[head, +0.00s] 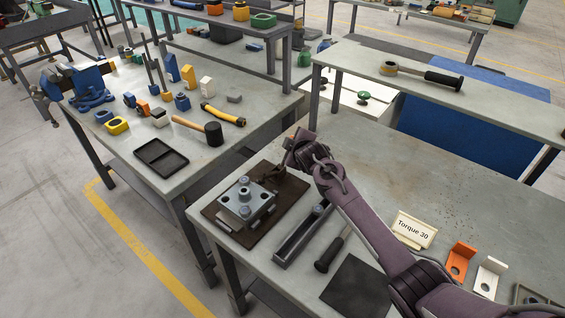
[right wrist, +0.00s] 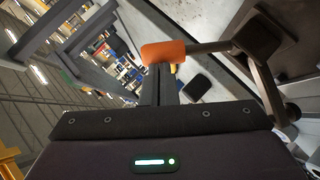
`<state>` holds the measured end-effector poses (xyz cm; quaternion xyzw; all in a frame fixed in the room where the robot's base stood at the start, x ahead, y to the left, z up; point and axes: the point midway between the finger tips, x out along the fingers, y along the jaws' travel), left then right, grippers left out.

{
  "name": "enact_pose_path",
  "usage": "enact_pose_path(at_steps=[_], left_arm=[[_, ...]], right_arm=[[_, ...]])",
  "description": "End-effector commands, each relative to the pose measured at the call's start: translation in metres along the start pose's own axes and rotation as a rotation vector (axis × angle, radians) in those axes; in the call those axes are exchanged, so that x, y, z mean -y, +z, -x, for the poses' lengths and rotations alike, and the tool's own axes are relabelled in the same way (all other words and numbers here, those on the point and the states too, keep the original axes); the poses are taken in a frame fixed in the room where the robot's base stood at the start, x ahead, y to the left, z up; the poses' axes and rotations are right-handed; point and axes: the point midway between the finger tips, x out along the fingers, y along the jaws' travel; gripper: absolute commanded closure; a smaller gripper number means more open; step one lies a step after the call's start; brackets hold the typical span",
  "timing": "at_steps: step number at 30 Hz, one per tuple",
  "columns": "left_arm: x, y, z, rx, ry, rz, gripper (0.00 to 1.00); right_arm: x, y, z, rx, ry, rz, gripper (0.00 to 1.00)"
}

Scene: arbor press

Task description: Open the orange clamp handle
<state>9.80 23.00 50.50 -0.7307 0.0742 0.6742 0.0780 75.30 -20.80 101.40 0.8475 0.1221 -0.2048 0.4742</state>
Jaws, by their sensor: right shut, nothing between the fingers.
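The orange clamp handle (right wrist: 166,52) shows in the right wrist view as a short orange grip on a dark metal bar. The bar runs right to a dark clamp bracket (right wrist: 262,45). My right gripper (right wrist: 160,72) is shut and empty, its fingertips right at the handle's lower edge; I cannot tell whether they touch. In the head view my right gripper is low over the back right of the fixture, and no orange grip can be made out there. The grey fixture block (head: 245,202) sits on a dark brown base plate (head: 232,235). My left gripper is not in view.
On the same bench are a grey metal channel (head: 302,236), a black-handled tool (head: 328,256), a dark mat (head: 357,287), a "Torque 30" sign (head: 414,230), and orange (head: 460,262) and white (head: 488,275) brackets. Another bench with a hammer (head: 200,128) stands left.

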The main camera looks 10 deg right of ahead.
Motion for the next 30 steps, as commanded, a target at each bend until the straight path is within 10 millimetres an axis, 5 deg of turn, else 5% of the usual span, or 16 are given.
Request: enact_pose_path(at_steps=[10, 30], left_arm=[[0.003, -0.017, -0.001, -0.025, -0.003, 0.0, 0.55], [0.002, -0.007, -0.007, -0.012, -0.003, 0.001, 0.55]], right_arm=[[-0.008, 0.016, -0.021, -0.002, -0.184, -0.183, 1.0], [-0.01, 0.026, -0.03, -0.001, -0.183, -0.179, 1.0]])
